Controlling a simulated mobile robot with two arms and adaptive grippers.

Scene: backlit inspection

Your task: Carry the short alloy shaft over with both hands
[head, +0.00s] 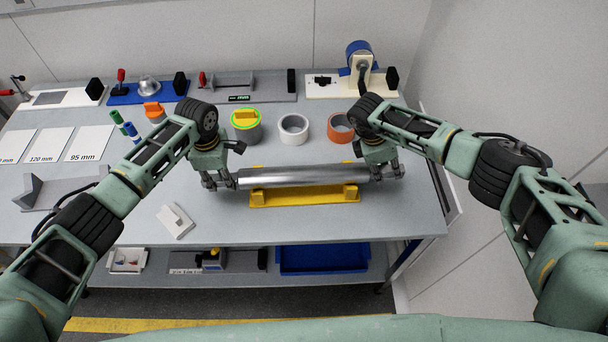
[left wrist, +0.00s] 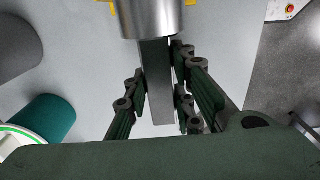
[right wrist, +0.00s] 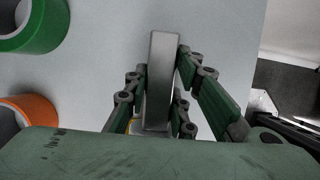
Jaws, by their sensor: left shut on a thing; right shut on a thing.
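The short alloy shaft (head: 300,177) is a bright metal cylinder lying level across the bench, with a narrower flat-sided end piece at each end. It is directly over the yellow cradle (head: 305,198); I cannot tell whether it touches the cradle. My left gripper (head: 222,181) is shut on the shaft's left end piece, which shows between the fingers in the left wrist view (left wrist: 157,85). My right gripper (head: 384,172) is shut on the right end piece, seen between the fingers in the right wrist view (right wrist: 159,80). The cradle's middle shows below the shaft.
A grey angled block (head: 60,193) is at left, and a small white block (head: 175,222) is front left. Fixtures line the back. The front right bench is clear.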

